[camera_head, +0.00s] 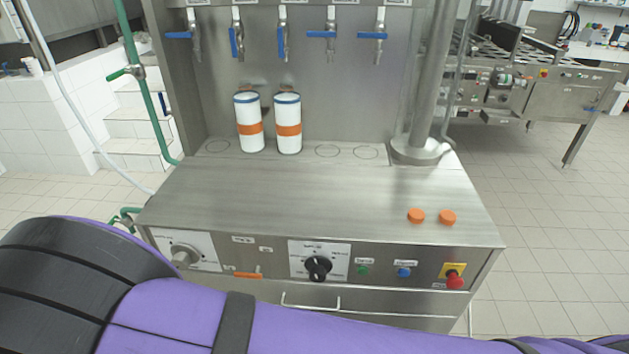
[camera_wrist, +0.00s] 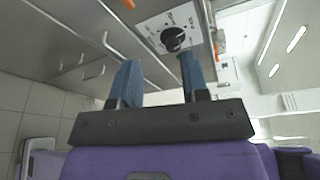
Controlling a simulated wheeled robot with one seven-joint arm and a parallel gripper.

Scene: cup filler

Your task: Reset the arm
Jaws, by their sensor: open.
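My gripper (camera_wrist: 157,75) shows in the wrist view with its two blue fingers spread apart and nothing between them. It is in front of the filler machine's front panel, with the black dial (camera_wrist: 174,40) beyond the fingertips. In the head view my purple arm lies across the bottom of the picture, and my gripper is outside that view. Two white cups with orange bands, a left one (camera_head: 249,112) and a right one (camera_head: 288,112), stand upright at the back under the taps.
Several taps with blue levers (camera_head: 237,42) hang above the cups. Two orange caps (camera_head: 416,215) (camera_head: 447,217) lie on the right of the top. A steel post (camera_head: 424,90) rises at the back right. A red stop button (camera_head: 455,282) and drawer handle (camera_head: 310,303) are on the front.

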